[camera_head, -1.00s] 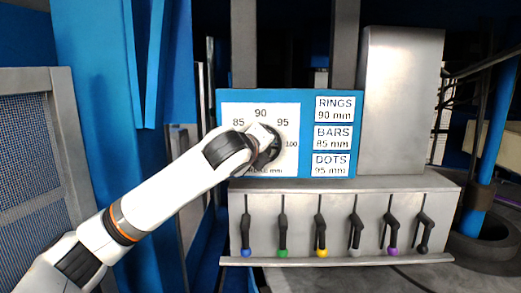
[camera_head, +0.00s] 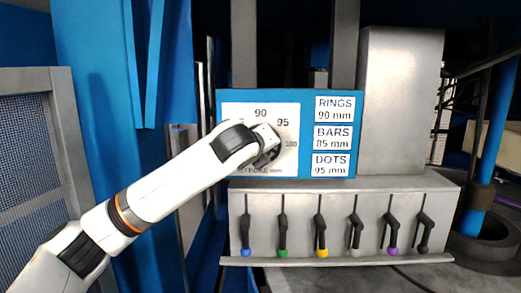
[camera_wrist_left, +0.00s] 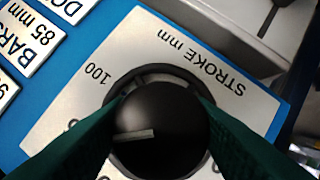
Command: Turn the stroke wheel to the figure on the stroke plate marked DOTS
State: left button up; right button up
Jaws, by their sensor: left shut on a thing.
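The black stroke wheel (camera_wrist_left: 165,120) sits on the white stroke plate (camera_wrist_left: 255,85), which shows 90, 95 and 100 in the head view. My left gripper (camera_wrist_left: 160,108) is shut on the wheel, one dark green finger on each side. The wheel also shows in the head view (camera_head: 270,154), mostly behind my gripper (camera_head: 266,144). In the wrist view, the wheel's pale mark points left, roughly towards the mostly hidden figure beside 100; I cannot tell its exact alignment. The DOTS plate (camera_head: 331,165) reads 95 mm. My right gripper is not in view.
The RINGS plate (camera_head: 335,109) reads 90 mm and the BARS plate (camera_head: 333,138) reads 85 mm. Below is a grey panel (camera_head: 300,206) with several colour-tipped levers. A mesh panel (camera_head: 30,140) stands at the left, and a grey box (camera_head: 400,100) at the right.

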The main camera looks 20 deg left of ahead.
pick_arm(q)
jog(key=o, duration=1)
jog(key=shift+f, duration=0.1)
jog(key=b+v, duration=0.5)
jog(key=v, duration=0.7)
jog(key=shift+d, duration=0.1)
